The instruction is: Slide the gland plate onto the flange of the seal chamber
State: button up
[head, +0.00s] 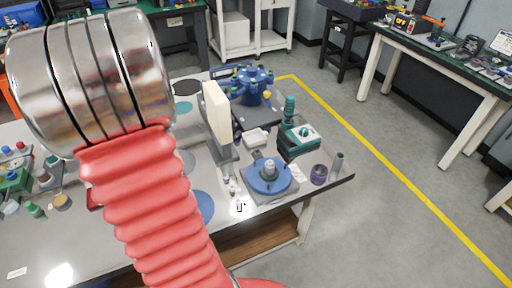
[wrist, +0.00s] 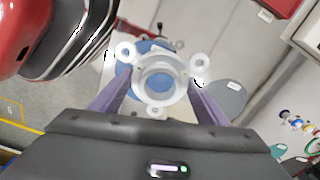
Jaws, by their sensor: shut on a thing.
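In the wrist view my gripper (wrist: 159,94) has its two purple fingers on either side of the gland plate (wrist: 184,78), a pale ring with three round lugs, and is shut on it. The ring's opening faces the camera, with a blue round surface (wrist: 124,77) behind and below it. In the head view a grey, stepped cylinder that looks like the seal chamber (head: 269,168) stands upright on a blue round base (head: 257,186). The gap between plate and chamber cannot be judged.
A purple cup (head: 319,174) and a grey cylinder (head: 338,162) stand right of the blue base, near the bench's right edge. A teal device (head: 298,140) and a blue pump-like unit (head: 250,88) stand behind. A flat blue disc (head: 204,206) lies to the left.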

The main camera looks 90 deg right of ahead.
jog(key=w+a+r+n, duration=0.1)
jog(key=w+a+n, duration=0.55)
jog(key=w, duration=0.35)
jog(key=w+a+r+n, duration=0.1)
jog(key=w+a+n, duration=0.55)
jog(key=w, duration=0.45)
jog(key=w+a+n, duration=0.6)
jog(key=a+n, duration=0.1)
jog(key=a, duration=0.4)
jog(key=w+a+r+n, duration=0.1)
jog(key=w+a+n, duration=0.5)
jog(key=a, duration=0.6)
jog(key=shift+w+n, duration=0.2)
jog(key=shift+n, duration=0.6)
jog(key=shift+a, duration=0.15)
